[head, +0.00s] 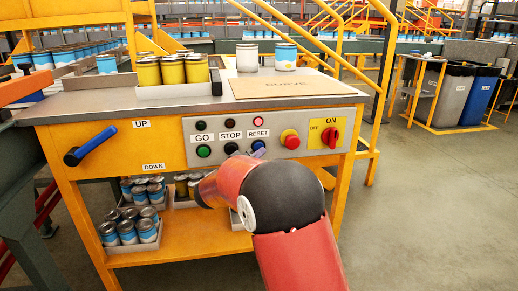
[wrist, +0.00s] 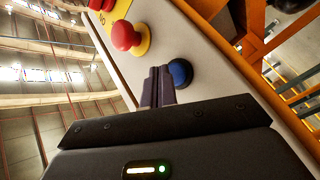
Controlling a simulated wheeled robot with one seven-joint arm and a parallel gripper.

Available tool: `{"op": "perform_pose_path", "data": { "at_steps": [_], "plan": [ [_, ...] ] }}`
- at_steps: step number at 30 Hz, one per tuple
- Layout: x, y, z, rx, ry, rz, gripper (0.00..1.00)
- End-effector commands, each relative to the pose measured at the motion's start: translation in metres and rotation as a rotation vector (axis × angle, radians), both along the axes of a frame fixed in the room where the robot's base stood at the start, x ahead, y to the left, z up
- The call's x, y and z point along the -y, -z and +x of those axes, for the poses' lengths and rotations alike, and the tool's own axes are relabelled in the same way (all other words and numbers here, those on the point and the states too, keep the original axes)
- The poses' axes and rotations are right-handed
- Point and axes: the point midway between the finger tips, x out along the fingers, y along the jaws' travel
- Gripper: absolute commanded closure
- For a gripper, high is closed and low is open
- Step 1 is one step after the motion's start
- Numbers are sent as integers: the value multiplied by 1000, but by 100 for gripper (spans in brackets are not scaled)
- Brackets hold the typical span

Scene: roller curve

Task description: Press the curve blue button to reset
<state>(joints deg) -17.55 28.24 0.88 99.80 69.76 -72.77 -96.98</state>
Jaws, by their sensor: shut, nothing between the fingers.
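The blue button (head: 258,145) sits under the RESET label (head: 258,133) on the grey control panel in the head view. In the wrist view the same blue button (wrist: 180,72) is just right of my gripper's fingertips (wrist: 158,72). My gripper is shut and empty, its fingers pointing at the panel close beside the button. I cannot tell whether they touch it. In the head view my red and black arm hides most of the gripper.
The panel also holds a green button (head: 203,151), a black button (head: 231,148), a red emergency knob (head: 290,139) and a red rotary switch (head: 330,137). A blue lever (head: 90,145) sticks out at left. Yellow cans (head: 172,70) stand in a tray on top.

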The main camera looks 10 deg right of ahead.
Motion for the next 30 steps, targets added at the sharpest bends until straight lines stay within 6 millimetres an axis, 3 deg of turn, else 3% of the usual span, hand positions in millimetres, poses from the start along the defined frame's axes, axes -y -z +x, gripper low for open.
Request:
{"op": "perform_pose_path", "data": {
  "at_steps": [30],
  "plan": [
    [0,-2,7,-1,0,-1,100]
  ]
}}
